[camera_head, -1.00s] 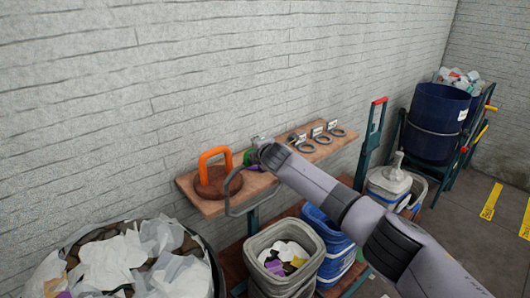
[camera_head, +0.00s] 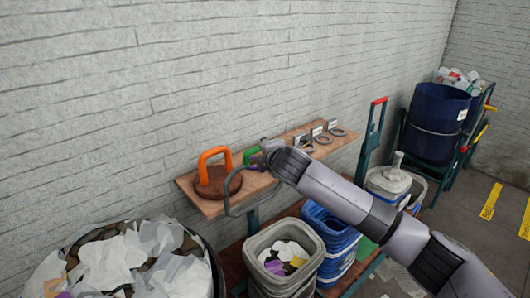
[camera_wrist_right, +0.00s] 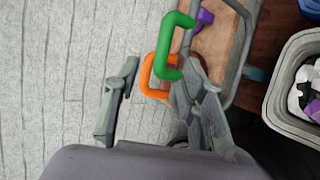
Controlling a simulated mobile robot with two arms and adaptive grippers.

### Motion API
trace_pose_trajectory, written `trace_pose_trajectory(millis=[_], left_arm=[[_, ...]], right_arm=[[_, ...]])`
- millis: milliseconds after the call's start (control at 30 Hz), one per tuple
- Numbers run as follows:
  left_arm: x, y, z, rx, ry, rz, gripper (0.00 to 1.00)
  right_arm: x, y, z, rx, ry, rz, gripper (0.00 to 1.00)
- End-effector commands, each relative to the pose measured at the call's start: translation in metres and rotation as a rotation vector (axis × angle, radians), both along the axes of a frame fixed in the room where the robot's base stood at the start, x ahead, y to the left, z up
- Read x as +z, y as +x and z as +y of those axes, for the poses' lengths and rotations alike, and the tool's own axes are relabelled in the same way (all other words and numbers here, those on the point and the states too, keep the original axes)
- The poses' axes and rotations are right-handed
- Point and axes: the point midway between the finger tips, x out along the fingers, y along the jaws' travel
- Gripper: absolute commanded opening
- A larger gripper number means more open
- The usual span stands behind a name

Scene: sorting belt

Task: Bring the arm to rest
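My right arm (camera_head: 345,205) comes in from the lower right in the head view, its far end over the wooden shelf. Its fingers are hard to make out there. In the right wrist view my right gripper (camera_wrist_right: 158,72) is open, its two fingers well apart with nothing clasped between them. A green handle (camera_wrist_right: 175,45) and an orange handle (camera_wrist_right: 150,75) show beyond the fingers, near the right one; whether they touch cannot be told. In the head view the orange handle (camera_head: 214,160) stands on a round brown base, with the green handle (camera_head: 251,156) beside it. My left gripper is not in view.
The wooden shelf (camera_head: 207,207) runs along the brick wall, with a grey rail at its front and several labelled rings. Bins stand below it, including a grey bin (camera_head: 262,243). A full waste container (camera_head: 215,270) is at lower left and a blue barrel (camera_head: 437,110) at right.

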Motion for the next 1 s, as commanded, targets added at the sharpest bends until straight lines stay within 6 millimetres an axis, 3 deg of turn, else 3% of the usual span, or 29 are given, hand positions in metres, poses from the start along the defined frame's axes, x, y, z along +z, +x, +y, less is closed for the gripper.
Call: trace_pose_trajectory(millis=[300,467,600,733,1000], left_arm=[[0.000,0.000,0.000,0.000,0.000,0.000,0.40],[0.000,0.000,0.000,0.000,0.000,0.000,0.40],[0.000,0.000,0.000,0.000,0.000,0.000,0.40],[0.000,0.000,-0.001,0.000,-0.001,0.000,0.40],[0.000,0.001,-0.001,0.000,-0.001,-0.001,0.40]], right_arm=[[-0.002,-0.001,0.000,-0.001,0.004,0.004,0.38],[-0.035,-0.025,0.011,-0.010,0.083,0.075,0.38],[-0.087,-0.072,0.023,-0.056,0.242,0.210,0.38],[-0.129,-0.121,0.022,-0.140,0.405,0.343,0.38],[-0.197,-0.223,-0.011,-0.415,0.708,0.589,0.38]])
